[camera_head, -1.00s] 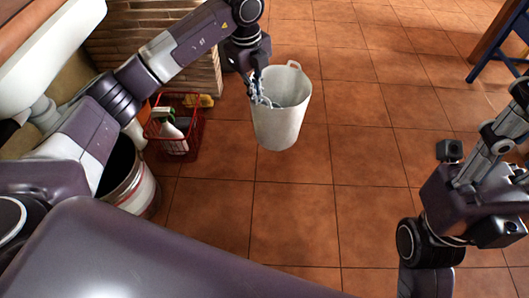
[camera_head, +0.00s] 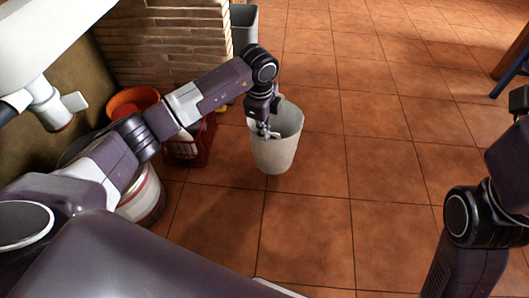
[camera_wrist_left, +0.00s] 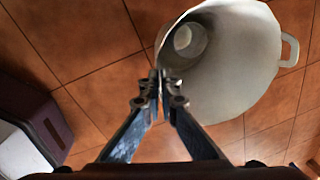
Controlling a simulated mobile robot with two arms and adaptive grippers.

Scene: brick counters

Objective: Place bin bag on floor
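A white bucket-shaped bin (camera_head: 277,152) with a side handle is at the middle of the head view; I see no separate soft bag. My left gripper (camera_head: 268,130) is at its left rim. In the left wrist view, the gripper (camera_wrist_left: 160,78) has its fingers together on the rim of the bin (camera_wrist_left: 232,75), whose mouth is tilted toward the camera. A pale round patch shows inside it. The bin appears held over the tiled floor (camera_head: 310,225); its exact height is hard to tell. My right arm is at the right edge, its gripper mostly cut off.
A red basket (camera_head: 188,152), an orange pot (camera_head: 133,99) and a white-and-metal drum (camera_head: 143,200) stand at the left, partly behind my left arm. A grey bin (camera_head: 244,24) stands by the brick counter (camera_head: 165,45). Blue furniture legs (camera_head: 511,72) are at the far right. The central floor is clear.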

